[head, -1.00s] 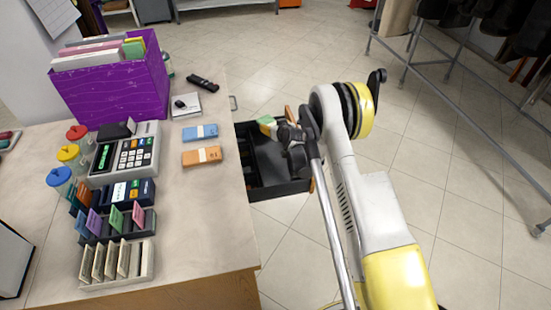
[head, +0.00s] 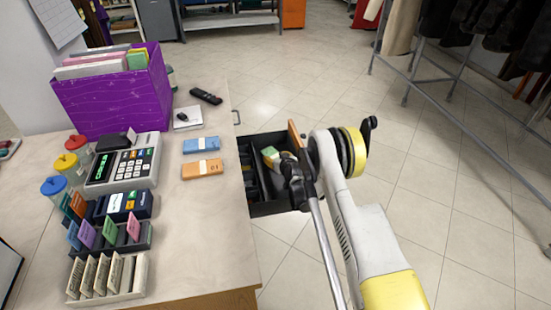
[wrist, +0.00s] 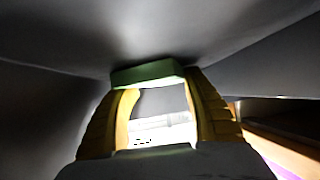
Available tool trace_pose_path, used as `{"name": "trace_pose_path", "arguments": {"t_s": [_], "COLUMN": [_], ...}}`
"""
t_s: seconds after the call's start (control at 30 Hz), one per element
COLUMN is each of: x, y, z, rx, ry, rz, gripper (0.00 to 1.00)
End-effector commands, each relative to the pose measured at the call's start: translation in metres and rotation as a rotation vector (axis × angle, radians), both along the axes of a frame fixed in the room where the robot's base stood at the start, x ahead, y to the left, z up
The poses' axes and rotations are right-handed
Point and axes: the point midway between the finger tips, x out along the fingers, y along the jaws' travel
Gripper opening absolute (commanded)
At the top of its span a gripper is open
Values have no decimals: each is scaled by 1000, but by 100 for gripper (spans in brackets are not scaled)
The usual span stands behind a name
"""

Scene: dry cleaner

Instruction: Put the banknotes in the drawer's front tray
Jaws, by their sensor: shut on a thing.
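The open black drawer (head: 270,208) juts from the counter's right side, its wooden front panel (head: 293,134) at the right. Narrow compartments lie on the counter side and a wider tray beside the front panel. My gripper (head: 281,163) is shut on a green banknote bundle (head: 269,154) with a white band, low over or inside the wider tray. Whether the bundle touches the tray floor I cannot tell. In the wrist view the green bundle (wrist: 148,74) sits between my two yellow fingers, with dark grey surfaces close around. A blue bundle (head: 202,144) and an orange bundle (head: 202,169) lie on the counter.
The counter (head: 205,225) also holds a cash register (head: 124,160), card racks (head: 108,275), colour-lidded jars (head: 66,164) and a purple file box (head: 115,90). The floor right of the drawer is clear up to a clothes rack (head: 440,95).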

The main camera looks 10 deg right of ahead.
Motion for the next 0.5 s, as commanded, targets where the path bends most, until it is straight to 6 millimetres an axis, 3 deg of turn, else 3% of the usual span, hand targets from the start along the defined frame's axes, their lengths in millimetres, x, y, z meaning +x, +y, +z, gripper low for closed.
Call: {"name": "trace_pose_path", "arguments": {"t_s": [0.03,0.07,0.1,0.13,0.5], "x": [0,0,0,0,-2], "y": [0,0,0,0,0], "z": [-2,-2,-2,-2,4], "rx": [0,0,0,0,0], "ry": [0,0,0,0,0], "rz": [0,0,0,0,0], "gripper": [28,65,77,82,82]}}
